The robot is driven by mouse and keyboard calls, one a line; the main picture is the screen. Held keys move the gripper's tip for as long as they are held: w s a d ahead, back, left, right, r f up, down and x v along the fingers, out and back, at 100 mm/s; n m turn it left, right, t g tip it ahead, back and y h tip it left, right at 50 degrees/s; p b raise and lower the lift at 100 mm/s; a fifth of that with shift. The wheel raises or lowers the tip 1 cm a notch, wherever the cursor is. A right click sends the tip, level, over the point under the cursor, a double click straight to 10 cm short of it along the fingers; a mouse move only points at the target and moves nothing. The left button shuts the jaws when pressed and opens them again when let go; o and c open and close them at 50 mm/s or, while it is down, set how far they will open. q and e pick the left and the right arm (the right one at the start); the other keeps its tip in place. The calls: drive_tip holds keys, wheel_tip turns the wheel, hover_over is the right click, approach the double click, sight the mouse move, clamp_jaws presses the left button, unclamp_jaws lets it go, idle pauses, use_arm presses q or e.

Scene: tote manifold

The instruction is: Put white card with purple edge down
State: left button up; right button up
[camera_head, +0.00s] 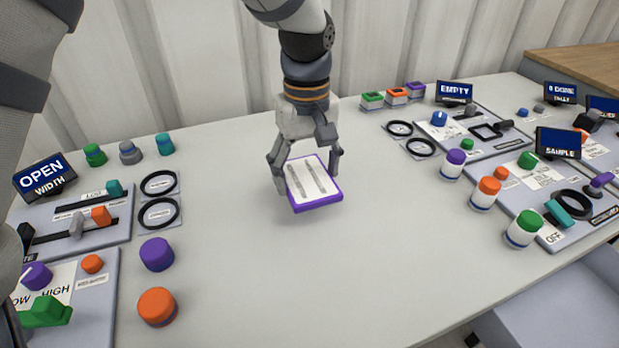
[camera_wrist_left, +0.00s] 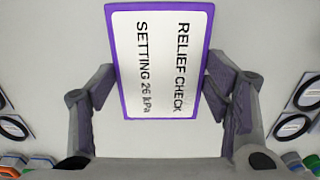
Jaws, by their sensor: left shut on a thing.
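The white card with a purple edge (camera_head: 313,184) is at the middle of the table in the head view. My left gripper (camera_head: 306,168) is shut on it, with one finger at each side edge. In the left wrist view the card (camera_wrist_left: 160,60) reads "RELIEF CHECK SETTING 26 kPa" and lies between the fingers of my left gripper (camera_wrist_left: 163,95). I cannot tell whether the card touches the table or is just above it. My right gripper does not show.
The white table (camera_head: 370,270) is clear around the card. A left panel (camera_head: 75,222) has sliders and knobs; purple (camera_head: 157,254) and orange (camera_head: 157,306) knobs stand beside it. Black rings (camera_head: 410,138) and several capped jars (camera_head: 484,194) stand right, near panels with screens.

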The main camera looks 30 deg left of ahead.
sight(300, 189)
use_arm(q)
drive_tip(key=shift+a+f, duration=0.35)
drive_tip(key=shift+f, duration=0.1)
drive_tip(key=shift+a+f, duration=0.2)
drive_tip(key=shift+f, duration=0.75)
drive_tip(key=shift+a+f, duration=0.2)
drive_tip(key=shift+f, duration=0.75)
drive_tip(key=shift+f, duration=0.15)
drive_tip(key=o, duration=1.1)
